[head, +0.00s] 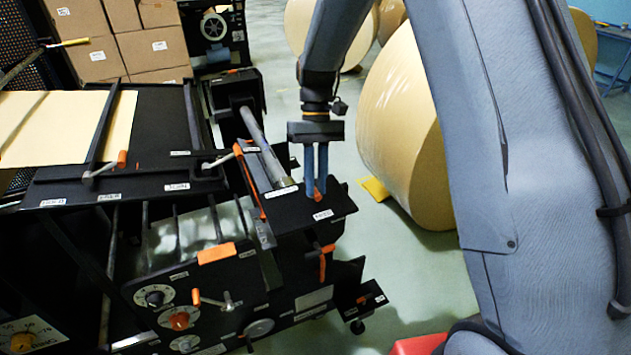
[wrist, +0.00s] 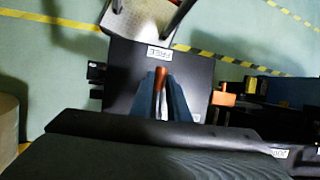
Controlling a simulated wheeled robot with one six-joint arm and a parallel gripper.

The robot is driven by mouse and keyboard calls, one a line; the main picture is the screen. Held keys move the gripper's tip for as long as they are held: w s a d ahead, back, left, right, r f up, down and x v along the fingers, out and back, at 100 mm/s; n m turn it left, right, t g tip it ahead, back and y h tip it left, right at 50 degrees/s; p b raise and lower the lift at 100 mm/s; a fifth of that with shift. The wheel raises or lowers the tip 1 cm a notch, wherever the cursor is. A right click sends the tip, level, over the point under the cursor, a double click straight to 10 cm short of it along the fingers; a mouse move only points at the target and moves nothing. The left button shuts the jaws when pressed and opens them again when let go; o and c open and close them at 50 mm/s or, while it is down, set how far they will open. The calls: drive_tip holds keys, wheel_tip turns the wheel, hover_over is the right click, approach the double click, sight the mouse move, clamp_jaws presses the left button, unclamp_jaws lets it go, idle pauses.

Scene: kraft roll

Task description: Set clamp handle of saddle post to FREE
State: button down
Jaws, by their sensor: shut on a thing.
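The clamp handle (head: 318,193) has an orange grip and stands over a black plate (head: 340,203) on the machine's near right corner. My gripper (head: 316,193) points down with its blue fingers closed on the orange grip. In the wrist view the handle (wrist: 160,79) shows between the two fingers (wrist: 160,85). A white label (wrist: 159,54) that seems to read FREE lies just beyond the grip's end. It also shows in the head view (head: 322,214), too small to read there. The handle's lower part and pivot are hidden by the fingers.
Other orange-tipped handles (head: 121,160) sit on the machine to the left. A metal roller (head: 262,145) lies beside the plate. A large kraft roll (head: 405,130) stands on the floor behind my gripper. Cartons (head: 125,40) are stacked at back left. Floor right of the plate is open.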

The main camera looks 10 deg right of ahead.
drive_tip(key=c, duration=1.7)
unclamp_jaws()
drive_tip(key=b+v, duration=0.2)
drive_tip(key=v, duration=0.5)
drive_tip(key=shift+w+r, duration=0.15)
drive_tip(key=shift+r, duration=0.25)
drive_tip(key=s+d+f+m+t, duration=0.1)
drive_tip(key=s+d+f+t, duration=0.1)
drive_tip(key=s, duration=0.4)
drive_tip(key=s+d+f+m+t, duration=0.1)
drive_tip(key=s+d+t, duration=0.1)
drive_tip(key=s+d, duration=0.3)
drive_tip(key=s+d+f+m+t, duration=0.1)
drive_tip(key=s+d+f+t, duration=0.1)
drive_tip(key=s+d, duration=0.2)
drive_tip(key=shift+s+f+m+h, duration=0.15)
drive_tip(key=shift+s+m, duration=0.05)
drive_tip(key=shift+s, duration=0.6)
drive_tip(key=shift+s+f+m+h, duration=0.15)
drive_tip(key=shift+s+m, duration=0.05)
drive_tip(key=shift+s, duration=0.65)
